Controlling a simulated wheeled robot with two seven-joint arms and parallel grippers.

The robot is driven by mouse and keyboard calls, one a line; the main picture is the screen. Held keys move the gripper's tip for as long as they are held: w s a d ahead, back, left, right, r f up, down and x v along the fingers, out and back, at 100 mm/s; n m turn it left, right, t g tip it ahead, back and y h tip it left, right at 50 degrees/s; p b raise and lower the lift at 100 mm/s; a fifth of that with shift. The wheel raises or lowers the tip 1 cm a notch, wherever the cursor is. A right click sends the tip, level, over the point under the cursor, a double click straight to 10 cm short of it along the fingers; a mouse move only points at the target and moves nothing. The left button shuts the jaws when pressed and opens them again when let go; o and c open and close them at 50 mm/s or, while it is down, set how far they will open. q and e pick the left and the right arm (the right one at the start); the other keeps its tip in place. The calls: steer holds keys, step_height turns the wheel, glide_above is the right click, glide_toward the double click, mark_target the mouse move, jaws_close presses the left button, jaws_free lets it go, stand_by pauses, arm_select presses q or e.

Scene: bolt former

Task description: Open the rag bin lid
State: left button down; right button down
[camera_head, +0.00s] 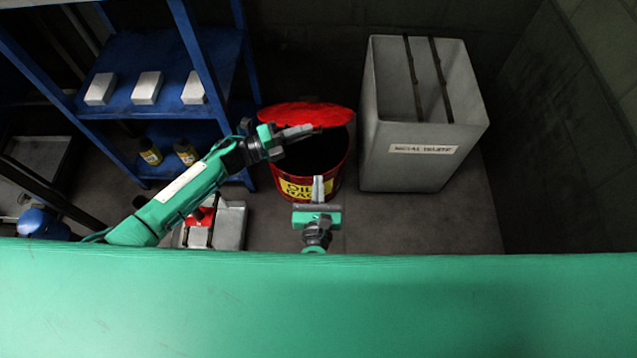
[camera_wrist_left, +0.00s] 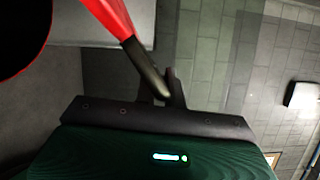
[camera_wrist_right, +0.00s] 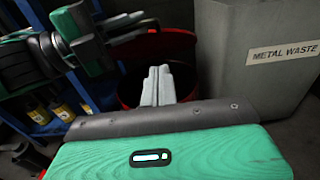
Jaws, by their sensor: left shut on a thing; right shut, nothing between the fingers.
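The red rag bin (camera_head: 337,178) with a yellow oily-rags label stands on the floor between the shelf and a grey box. Its red lid (camera_head: 300,112) is raised at the back, and the dark opening shows below it. My left gripper (camera_head: 310,130) reaches over the opening at the lid's near edge. In the left wrist view its fingers (camera_wrist_left: 166,88) are shut on the dark handle (camera_wrist_left: 145,65) of the red lid. My right gripper (camera_head: 318,182) is shut and empty in front of the bin. Its closed fingers (camera_wrist_right: 157,80) also show in the right wrist view.
A tall grey metal waste box (camera_head: 415,170) stands close right of the bin. A blue shelf (camera_head: 165,85) with white boxes and dark bottles is at the left. A grey case with red items (camera_head: 230,225) lies on the floor below it. Floor at the right front is clear.

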steer(key=w+r, duration=0.2)
steer(key=w, duration=0.7)
steer(key=shift+w+r, duration=0.25)
steer(key=shift+r, duration=0.05)
arm_select(q)
steer(key=shift+s+f, duration=0.2)
arm_select(e)
steer(key=shift+w+r, duration=0.35)
steer(key=shift+r, duration=0.3)
steer(key=shift+w+r, duration=0.35)
steer(key=shift+r, duration=0.25)
arm_select(q)
steer(key=c, duration=1.5)
jaws_free()
arm_select(e)
steer(key=shift+f, duration=0.1)
